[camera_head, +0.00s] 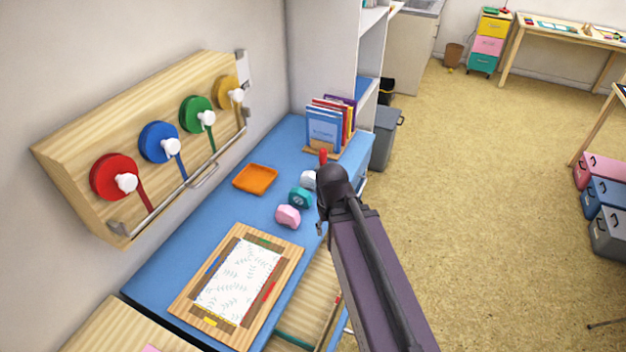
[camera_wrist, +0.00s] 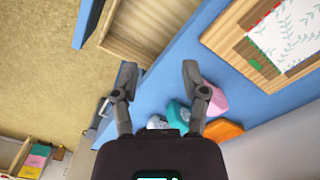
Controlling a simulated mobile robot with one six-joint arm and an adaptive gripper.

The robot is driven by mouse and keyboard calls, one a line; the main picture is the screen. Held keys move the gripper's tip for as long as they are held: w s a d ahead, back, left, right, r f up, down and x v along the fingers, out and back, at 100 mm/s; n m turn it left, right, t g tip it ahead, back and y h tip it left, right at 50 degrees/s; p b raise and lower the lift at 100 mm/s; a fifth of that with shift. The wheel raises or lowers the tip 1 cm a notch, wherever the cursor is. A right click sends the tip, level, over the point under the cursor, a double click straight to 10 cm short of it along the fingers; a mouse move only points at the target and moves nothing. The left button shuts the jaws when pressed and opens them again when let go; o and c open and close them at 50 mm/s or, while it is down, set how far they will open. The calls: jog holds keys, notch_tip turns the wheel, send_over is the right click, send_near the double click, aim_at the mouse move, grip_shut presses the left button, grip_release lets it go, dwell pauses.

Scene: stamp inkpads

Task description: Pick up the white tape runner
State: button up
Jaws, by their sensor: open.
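The white tape runner (camera_head: 308,179) lies on the blue desktop, just left of my arm's end in the head view. In the wrist view it (camera_wrist: 156,122) shows low between my fingers, partly hidden by the gripper body. My gripper (camera_wrist: 159,72) is open, with nothing between its fingertips. It is above the desk's front edge, apart from the white runner. In the head view my wrist hides most of it. A teal tape runner (camera_head: 300,197) and a pink one (camera_head: 288,216) lie in a row with the white one.
An orange tray (camera_head: 255,179) lies left of the runners. A wooden board with patterned paper (camera_head: 238,280) is nearer. Books (camera_head: 327,128) stand at the desk's far end, with a red object (camera_head: 322,155) near them. A wall rack with coloured ribbon spools (camera_head: 160,142) overhangs the left side.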

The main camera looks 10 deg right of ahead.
jog(key=shift+s+r, duration=0.1)
jog(key=o, duration=0.4)
jog(key=shift+d, duration=0.15)
notch_tip(320, 180, up, 4)
jog(key=m+p, duration=0.4)
jog(key=m, duration=2.1)
send_over(313, 173)
jog(key=shift+r, duration=0.15)
notch_tip(313, 173, down, 9)
jog(key=b, duration=0.8)
jog(key=shift+r, duration=0.2)
jog(key=shift+f, duration=0.1)
